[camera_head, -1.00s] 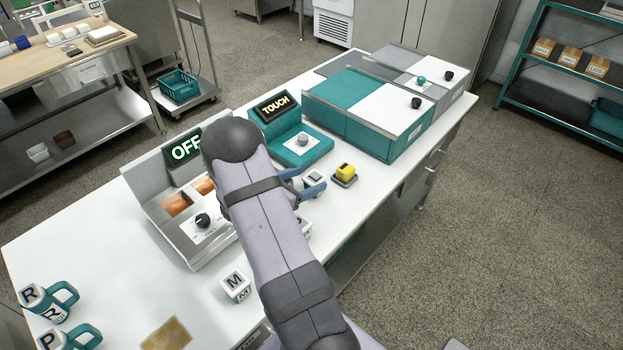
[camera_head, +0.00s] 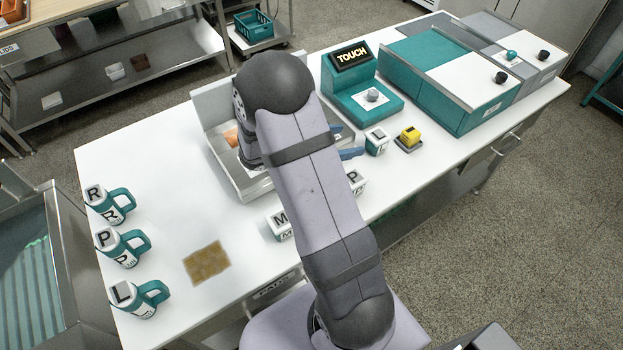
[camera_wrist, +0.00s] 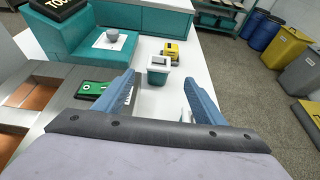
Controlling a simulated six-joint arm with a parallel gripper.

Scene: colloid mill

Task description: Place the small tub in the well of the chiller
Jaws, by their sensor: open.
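A small white-and-teal tub marked L (camera_head: 376,142) stands upright on the white table; in the wrist view it (camera_wrist: 158,70) is ahead of my gripper (camera_wrist: 159,80). My gripper's blue fingers are apart, with nothing held between them. In the head view my gripper (camera_head: 346,143) is partly hidden by my arm. Similar tubs marked M (camera_head: 280,225) and P (camera_head: 356,181) stand nearer, partly behind my arm. A grey unit with copper-coloured wells (camera_head: 226,160) is largely hidden by my arm; its wells (camera_wrist: 38,94) show at left in the wrist view. I cannot tell which unit is the chiller.
A yellow block (camera_head: 410,136) on a dark base sits right of the L tub. A teal unit reading TOUCH (camera_head: 358,88) and a teal-and-white box (camera_head: 450,75) stand behind. Several lettered mugs (camera_head: 122,246) and a brown mat (camera_head: 207,263) are at left.

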